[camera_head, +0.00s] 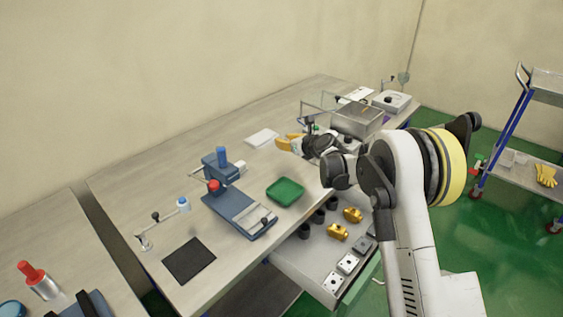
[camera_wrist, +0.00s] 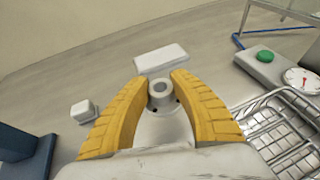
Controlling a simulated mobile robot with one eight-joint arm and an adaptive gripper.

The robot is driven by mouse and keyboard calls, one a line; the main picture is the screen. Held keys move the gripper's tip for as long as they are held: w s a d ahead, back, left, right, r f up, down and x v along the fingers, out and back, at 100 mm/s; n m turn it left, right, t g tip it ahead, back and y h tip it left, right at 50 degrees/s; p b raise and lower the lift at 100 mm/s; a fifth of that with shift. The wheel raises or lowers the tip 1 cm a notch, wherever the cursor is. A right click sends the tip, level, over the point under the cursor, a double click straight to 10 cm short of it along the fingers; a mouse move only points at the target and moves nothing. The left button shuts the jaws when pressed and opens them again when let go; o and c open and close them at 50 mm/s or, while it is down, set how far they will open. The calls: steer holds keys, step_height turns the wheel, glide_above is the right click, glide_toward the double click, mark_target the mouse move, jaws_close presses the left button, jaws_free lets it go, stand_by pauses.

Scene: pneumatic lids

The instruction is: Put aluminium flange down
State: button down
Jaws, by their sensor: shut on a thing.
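My gripper (camera_head: 287,144) is over the far part of the workbench (camera_head: 130,183), with its yellow fingers pointing left in the head view. In the wrist view my gripper (camera_wrist: 160,88) is shut on the aluminium flange (camera_wrist: 161,95), a grey round piece with a central bore and small holes. The flange sits between the two fingertips. In the head view it is hidden by the fingers or too small to make out. I cannot tell whether the flange touches the bench top.
A white block (camera_wrist: 161,58) lies just beyond the fingertips. A green tray (camera_head: 285,191) and a blue press (camera_head: 238,205) stand nearer. An open drawer (camera_head: 310,262) holds brass parts and several plates.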

mark_target(281, 163)
steer(key=shift+s+a+f+b, duration=0.15)
steer(key=shift+s+a+f, duration=0.25)
steer(key=shift+s, duration=0.2)
steer(key=shift+s+a+f+b, duration=0.15)
steer(key=shift+s+a+f, duration=0.15)
steer(key=shift+s+f, duration=0.25)
steer(key=shift+f+b, duration=0.8)
steer(key=shift+f, duration=1.05)
steer(key=shift+f, duration=0.25)
steer(key=c, duration=1.2)
jaws_free()
steer(key=shift+o, duration=0.2)
steer(key=shift+r, duration=0.1)
steer(key=shift+r, duration=0.1)
steer(key=shift+s+d+r, duration=0.15)
steer(key=shift+d+r, duration=0.05)
steer(key=p+v, duration=0.3)
steer(key=v, duration=0.8)
steer(key=shift+s+d+r, duration=0.15)
steer(key=shift+s, duration=0.2)
